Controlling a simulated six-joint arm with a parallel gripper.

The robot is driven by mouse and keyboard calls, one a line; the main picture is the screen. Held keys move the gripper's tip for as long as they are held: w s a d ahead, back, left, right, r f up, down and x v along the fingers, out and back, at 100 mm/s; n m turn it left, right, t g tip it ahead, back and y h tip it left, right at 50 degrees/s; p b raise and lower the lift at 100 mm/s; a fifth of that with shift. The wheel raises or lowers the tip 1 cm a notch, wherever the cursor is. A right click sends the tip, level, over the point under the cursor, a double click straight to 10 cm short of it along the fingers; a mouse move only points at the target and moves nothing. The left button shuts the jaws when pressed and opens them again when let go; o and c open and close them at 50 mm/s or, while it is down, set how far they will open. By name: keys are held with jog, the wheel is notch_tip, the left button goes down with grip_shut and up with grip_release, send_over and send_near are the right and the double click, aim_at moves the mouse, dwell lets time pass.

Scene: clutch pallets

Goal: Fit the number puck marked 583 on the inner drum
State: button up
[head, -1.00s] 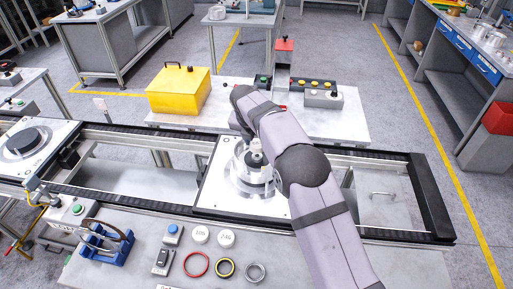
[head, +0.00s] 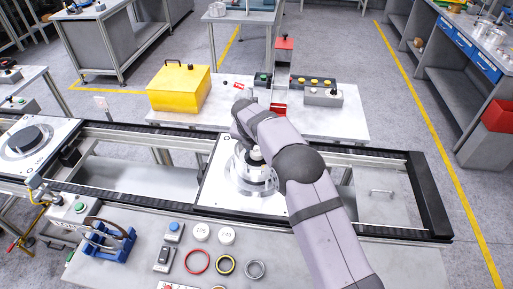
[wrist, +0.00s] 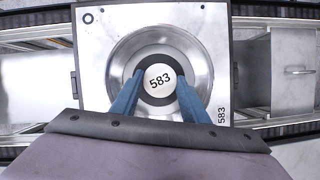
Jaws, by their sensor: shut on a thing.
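The white number puck marked 583 (wrist: 160,79) is between the two blue fingers of my gripper (wrist: 157,86), which is shut on it. The puck lies over the middle of the inner drum, whose dark ring (wrist: 158,58) shows around it in the wrist view. I cannot tell whether the puck touches the drum. The round metal housing (wrist: 120,55) sits on a square pallet (wrist: 92,70) marked 583 at its corner. In the head view the pallet (head: 212,190) is on the conveyor, and my arm hides part of the housing.
A blue rack (head: 120,245) stands left. Another pallet (head: 50,150) is far left. A yellow box (head: 178,88) stands behind.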

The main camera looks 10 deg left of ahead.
jog(key=shift+f, duration=0.15)
jog(key=o, duration=1)
jog(key=shift+r, duration=0.75)
jog(key=b+v, duration=0.4)
jog(key=v, duration=0.7)
jog(key=shift+s+a+r, duration=0.1)
jog(key=shift+s+r, duration=0.1)
jog(key=shift+r, duration=0.1)
